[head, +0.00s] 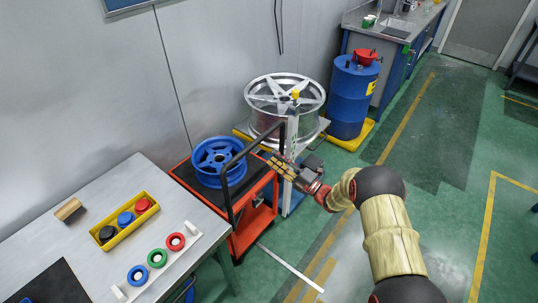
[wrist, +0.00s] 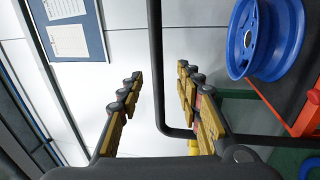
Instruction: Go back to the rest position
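My gripper (head: 280,167) is at the end of my arm, near the red cart's black handle and to the right of the blue wheel. In the wrist view my gripper (wrist: 162,82) has its two yellow-and-black fingers spread apart, with nothing held between them. The cart's black handle (wrist: 155,60) shows in the gap between the fingers. I cannot tell how far it is from them. The blue wheel (head: 218,158) lies on the red cart (head: 235,243); it also shows in the wrist view (wrist: 240,42). A silver wheel (head: 265,118) sits on the stand behind my gripper.
A metal table (head: 125,185) at the left holds a yellow tray (head: 104,239) with coloured parts and a white holder (head: 118,293) with rings. A blue drum (head: 352,100) stands at the back. Green floor (head: 440,190) is open on the right.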

